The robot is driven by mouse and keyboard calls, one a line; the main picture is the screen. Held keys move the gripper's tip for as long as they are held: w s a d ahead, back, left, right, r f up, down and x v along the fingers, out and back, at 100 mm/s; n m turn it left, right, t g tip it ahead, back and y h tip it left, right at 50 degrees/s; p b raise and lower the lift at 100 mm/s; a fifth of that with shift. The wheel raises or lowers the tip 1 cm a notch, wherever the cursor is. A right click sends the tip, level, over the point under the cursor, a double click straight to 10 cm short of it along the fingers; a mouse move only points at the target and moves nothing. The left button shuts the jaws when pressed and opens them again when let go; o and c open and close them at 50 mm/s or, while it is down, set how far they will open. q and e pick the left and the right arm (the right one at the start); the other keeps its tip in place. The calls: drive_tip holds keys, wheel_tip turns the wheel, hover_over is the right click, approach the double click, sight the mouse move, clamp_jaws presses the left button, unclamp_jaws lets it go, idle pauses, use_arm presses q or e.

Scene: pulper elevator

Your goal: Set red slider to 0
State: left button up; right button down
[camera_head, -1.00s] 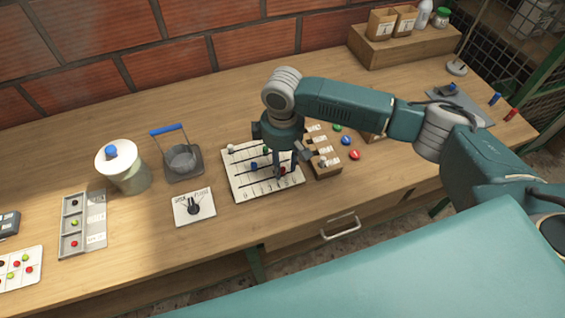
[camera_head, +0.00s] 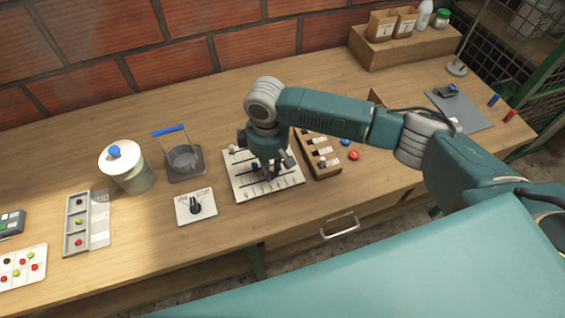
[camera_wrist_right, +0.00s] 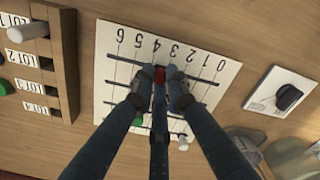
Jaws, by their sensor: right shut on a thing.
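The white slider panel (camera_head: 235,184) lies on the bench with several parallel tracks and a 0 to 6 scale. In the right wrist view the panel (camera_wrist_right: 108,95) appears turned, with 0 at the right and 6 at the left. The red slider (camera_wrist_right: 159,74) sits between my right fingertips, around the 3 to 4 marks; its exact reading is partly covered. My right gripper (camera_head: 271,172) is shut on it, and its fingers (camera_wrist_right: 157,92) also show in the wrist view. A green knob (camera_wrist_right: 137,121) and a white knob (camera_wrist_right: 183,143) are on other tracks. My left gripper is out of view.
A dial plate (camera_head: 182,216) lies left of the panel in the head view. A wooden switch block (camera_head: 325,171) stands close on the right. A lidded pot (camera_head: 134,178) and a pan-like vessel (camera_head: 184,158) stand further left.

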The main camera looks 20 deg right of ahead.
drive_tip(key=p, duration=0.1)
approach(241, 187)
wheel_tip(241, 187, down, 5)
drive_tip(key=shift+d+f, duration=0.1)
drive_tip(key=shift+d, duration=0.05)
drive_tip(key=c, duration=1.7)
unclamp_jaws()
wheel_tip(241, 187, up, 12)
drive_tip(key=shift+f, duration=0.1)
